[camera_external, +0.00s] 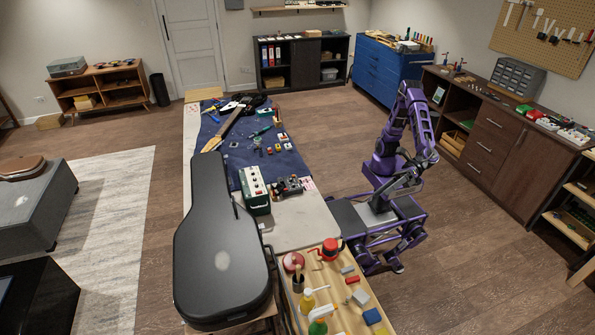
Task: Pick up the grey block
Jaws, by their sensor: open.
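A small grey block (361,297) lies on the light wooden table in the near foreground, between a red block (352,280) and a blue block (373,316). My purple arm stands behind this table, folded up over my base. My gripper (410,180) is at the arm's lower end, well away from the grey block and above the base. It is open, and I see nothing held in it. Its fingers are small and hard to make out.
The wooden table (338,291) also holds a red round-bodied tool (330,248), a yellow bottle (307,301) and a green bottle (318,327). A black guitar case (220,240) lies to its left. Open floor (480,270) is to the right.

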